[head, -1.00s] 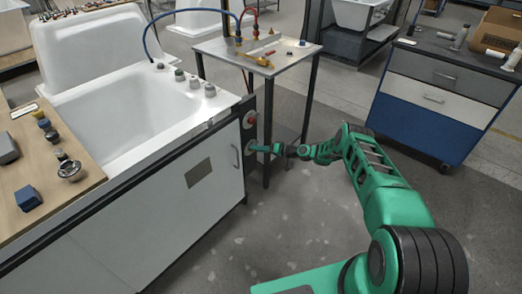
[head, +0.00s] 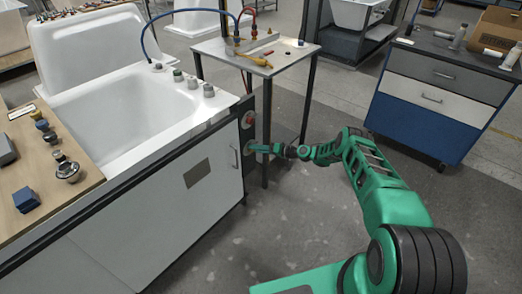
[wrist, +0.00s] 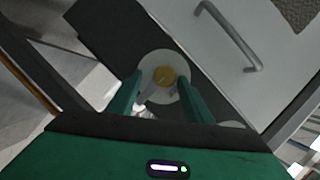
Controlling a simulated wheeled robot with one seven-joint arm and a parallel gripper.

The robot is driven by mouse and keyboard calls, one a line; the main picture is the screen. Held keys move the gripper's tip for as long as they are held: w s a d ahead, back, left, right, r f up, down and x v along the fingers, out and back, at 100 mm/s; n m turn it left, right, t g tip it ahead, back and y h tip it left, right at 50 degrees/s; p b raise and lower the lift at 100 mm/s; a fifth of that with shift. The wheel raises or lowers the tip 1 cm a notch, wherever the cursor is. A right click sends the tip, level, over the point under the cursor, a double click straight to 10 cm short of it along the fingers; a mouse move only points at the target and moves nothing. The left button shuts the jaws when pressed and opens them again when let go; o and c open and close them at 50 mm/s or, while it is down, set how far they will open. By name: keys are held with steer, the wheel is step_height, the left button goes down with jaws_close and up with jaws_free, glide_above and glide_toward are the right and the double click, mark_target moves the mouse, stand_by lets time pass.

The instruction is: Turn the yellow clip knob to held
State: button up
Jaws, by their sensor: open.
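The yellow clip knob (wrist: 165,76) shows in the wrist view as a small round cap with a line across it, centred on a round pale plate (wrist: 152,97) on a dark panel. A grey lever-like piece shows just below it. My gripper (wrist: 160,86) is open, with one green finger on each side of the knob. I cannot tell whether the fingers touch it. In the head view my gripper (head: 251,148) is at the tub cabinet's dark end panel and hides the knob.
A red round button (head: 248,119) sits above my gripper on the end panel. The cabinet (head: 160,215) has a metal handle (wrist: 230,37) close by. A steel table (head: 215,47) with hoses stands behind, its leg close to my arm. Floor to the right is open.

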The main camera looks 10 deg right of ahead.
steer(key=v, duration=1)
steer(key=shift+s+d, duration=0.15)
steer(key=shift+d, duration=0.25)
